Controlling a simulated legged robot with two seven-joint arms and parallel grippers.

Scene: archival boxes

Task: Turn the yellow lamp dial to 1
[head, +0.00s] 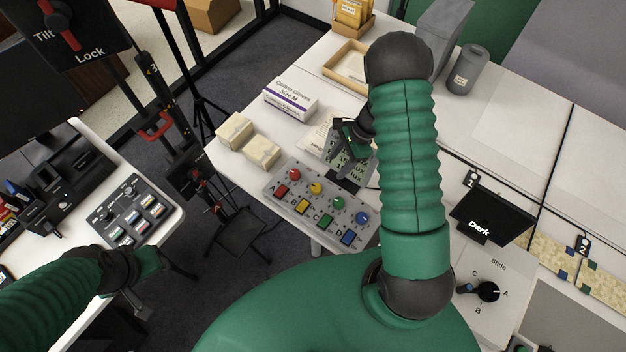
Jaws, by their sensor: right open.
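The yellow lamp dial (316,188) is the second round knob on a grey control box (268,197) on the white table. A red dial (295,174) is to its left; green (338,202) and blue (361,217) dials are to its right. The dial's pointer setting is too small to read. My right gripper (345,138) is open, beyond the box and above a small lux display (360,170), which it partly hides. It is apart from the yellow dial. My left gripper (150,268) is low at the left by the side desk, its jaws unclear.
Colored square buttons lie in front of the dials. A glove box (290,101) and beige blocks (248,142) stand beyond the control box. A dark display reading Dark (490,217) and a Slide knob panel (488,291) are at the right. A switch panel (131,212) is on the left desk.

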